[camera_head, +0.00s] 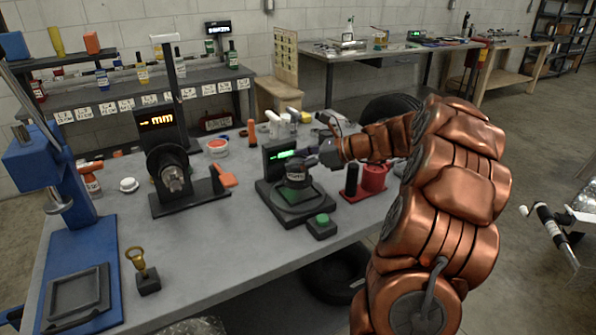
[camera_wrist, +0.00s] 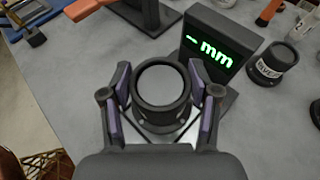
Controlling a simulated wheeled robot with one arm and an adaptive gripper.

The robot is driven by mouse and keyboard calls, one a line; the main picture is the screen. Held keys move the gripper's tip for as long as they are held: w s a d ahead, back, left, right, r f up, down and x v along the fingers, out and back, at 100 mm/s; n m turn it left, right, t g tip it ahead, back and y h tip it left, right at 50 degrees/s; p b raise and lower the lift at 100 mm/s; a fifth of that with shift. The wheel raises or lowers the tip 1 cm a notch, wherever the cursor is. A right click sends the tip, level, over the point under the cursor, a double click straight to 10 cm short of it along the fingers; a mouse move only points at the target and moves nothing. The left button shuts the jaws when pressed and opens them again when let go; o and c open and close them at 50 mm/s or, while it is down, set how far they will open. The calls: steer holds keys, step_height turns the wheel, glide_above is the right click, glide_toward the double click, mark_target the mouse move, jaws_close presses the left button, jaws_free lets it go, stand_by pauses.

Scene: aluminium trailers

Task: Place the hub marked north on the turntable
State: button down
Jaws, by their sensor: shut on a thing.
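The label is too small to read surely. My gripper (camera_head: 308,161) comes in from the right and is shut on this hub. In the wrist view the hub (camera_wrist: 162,86) sits between my two purple-padded fingers (camera_wrist: 160,100), its open ring top facing the camera. I cannot tell whether its bottom touches the disc. A second dark hub (camera_wrist: 272,62) with a white label stands beyond the display; its word is unclear.
A display with green digits (camera_wrist: 220,46) stands close beside the held hub. A green button box (camera_head: 321,225) is in front of the turntable.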

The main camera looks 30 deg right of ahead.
step_height(320, 180, down, 4)
steer(key=shift+r, duration=0.25)
steer(key=shift+c, duration=1.3)
jaws_free()
steer(key=v, duration=1.2)
steer(key=shift+b, duration=0.3)
